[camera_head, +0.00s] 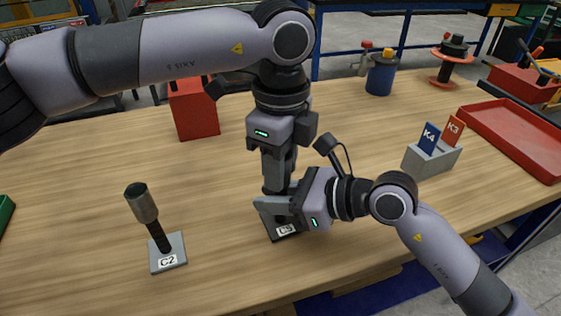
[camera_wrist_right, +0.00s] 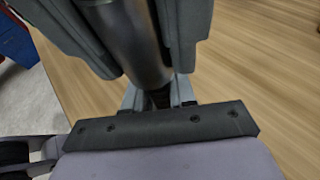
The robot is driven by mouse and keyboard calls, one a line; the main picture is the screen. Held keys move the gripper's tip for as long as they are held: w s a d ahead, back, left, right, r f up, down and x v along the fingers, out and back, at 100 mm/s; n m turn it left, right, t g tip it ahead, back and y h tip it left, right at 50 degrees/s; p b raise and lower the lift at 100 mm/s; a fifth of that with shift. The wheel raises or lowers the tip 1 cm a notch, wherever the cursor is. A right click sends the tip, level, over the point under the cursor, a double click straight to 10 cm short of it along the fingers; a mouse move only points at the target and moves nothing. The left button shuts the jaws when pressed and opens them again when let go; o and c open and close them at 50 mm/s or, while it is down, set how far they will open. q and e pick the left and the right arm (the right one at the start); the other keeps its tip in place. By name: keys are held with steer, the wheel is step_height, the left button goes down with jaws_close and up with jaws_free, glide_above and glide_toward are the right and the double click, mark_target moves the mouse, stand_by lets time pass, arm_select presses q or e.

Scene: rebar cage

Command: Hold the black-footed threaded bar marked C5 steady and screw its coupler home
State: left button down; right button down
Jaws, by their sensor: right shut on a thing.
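The C5 threaded bar stands upright on a black foot (camera_head: 272,228) with a C5 label, seen in the head view below my grippers. My right gripper (camera_head: 275,205) is shut on the bar low down, just above the foot. In the right wrist view, its fingers (camera_wrist_right: 158,98) close around the dark bar. A grey metal coupler (camera_wrist_right: 138,45) sits higher on the bar. My left gripper (camera_head: 278,185) points straight down from above, its dark fingers on both sides of the coupler. Whether they grip it or stand slightly apart is unclear. The head view hides the coupler.
A second bar with a coupler (camera_head: 142,203) stands tilted on the grey C2 foot (camera_head: 168,253) to the left. A red box (camera_head: 193,108), a blue can (camera_head: 381,75), a K3/K4 card holder (camera_head: 432,160) and a red tray (camera_head: 515,135) stand farther back.

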arm_select(q)
steer(key=m, duration=0.6)
steer(key=shift+m, duration=0.4)
steer(key=c, duration=0.8)
jaws_free()
steer(key=shift+r, duration=0.1)
steer(key=shift+r, duration=2.15)
steer(key=shift+c, duration=0.4)
step_height(320, 180, up, 2)
steer(key=n, duration=0.4)
steer(key=shift+r, duration=0.15)
steer(key=shift+r+n, duration=0.3)
steer(key=shift+n, duration=0.4)
steer(key=shift+r+n, duration=0.3)
steer(key=shift+n, duration=0.4)
